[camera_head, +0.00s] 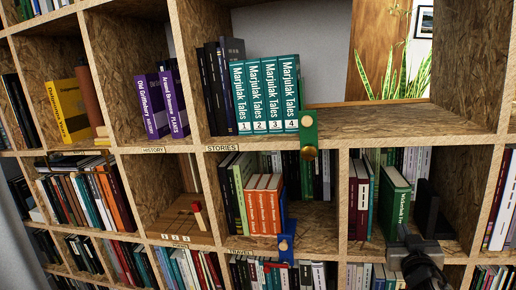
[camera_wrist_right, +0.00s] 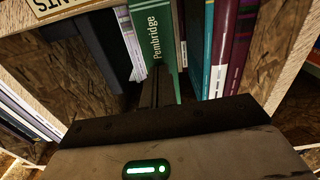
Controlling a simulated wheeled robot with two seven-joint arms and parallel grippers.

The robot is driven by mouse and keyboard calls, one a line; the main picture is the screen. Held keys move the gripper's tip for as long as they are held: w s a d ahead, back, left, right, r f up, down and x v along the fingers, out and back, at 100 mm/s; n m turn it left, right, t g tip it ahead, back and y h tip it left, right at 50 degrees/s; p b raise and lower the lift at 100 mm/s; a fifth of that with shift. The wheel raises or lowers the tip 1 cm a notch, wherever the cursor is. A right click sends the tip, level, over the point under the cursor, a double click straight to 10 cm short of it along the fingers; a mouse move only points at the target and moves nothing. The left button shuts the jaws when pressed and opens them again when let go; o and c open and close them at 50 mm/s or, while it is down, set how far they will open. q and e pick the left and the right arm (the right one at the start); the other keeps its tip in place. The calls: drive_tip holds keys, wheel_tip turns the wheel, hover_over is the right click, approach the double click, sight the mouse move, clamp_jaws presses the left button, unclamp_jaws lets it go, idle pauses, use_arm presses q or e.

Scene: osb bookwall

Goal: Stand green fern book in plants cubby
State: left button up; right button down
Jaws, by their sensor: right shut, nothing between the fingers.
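The green fern book (camera_head: 395,203) stands upright in the plants cubby, its lettered spine facing out. In the right wrist view the green book (camera_wrist_right: 157,35) shows the word "Pembridge" on its spine. Dark red and teal books (camera_head: 361,199) stand just left of it in the head view. My right gripper (camera_head: 413,241) is at the cubby's lower front edge, in front of the book's foot. In the wrist view its fingers (camera_wrist_right: 157,90) are together, close to the spine and empty; whether they touch it I cannot tell. My left gripper is not in view.
A black bookend (camera_head: 428,208) stands right of the green book. White and pale books stand behind. Wooden dividers bound the cubby.

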drive_tip(key=shift+w, duration=0.15)
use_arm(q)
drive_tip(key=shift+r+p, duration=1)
use_arm(e)
drive_tip(key=v, duration=0.8)
drive_tip(key=shift+d, duration=0.1)
use_arm(q)
drive_tip(key=p, duration=0.2)
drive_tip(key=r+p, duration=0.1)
drive_tip(key=p, duration=0.1)
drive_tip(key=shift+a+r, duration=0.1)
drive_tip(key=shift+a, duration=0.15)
use_arm(e)
drive_tip(key=s+a+f+n+g+y, duration=0.1)
drive_tip(key=s+a+f+g+y, duration=0.2)
drive_tip(key=s+a, duration=0.7)
drive_tip(key=s+a+f+n+g+y, duration=0.2)
drive_tip(key=s+a+f+g+y, duration=0.1)
drive_tip(key=s+a+f, duration=0.4)
drive_tip(key=s+a+y, duration=0.1)
drive_tip(key=s+a, duration=0.2)
drive_tip(key=s, duration=0.3)
drive_tip(key=shift+s+g+y, duration=0.2)
drive_tip(key=shift+g+y, duration=0.2)
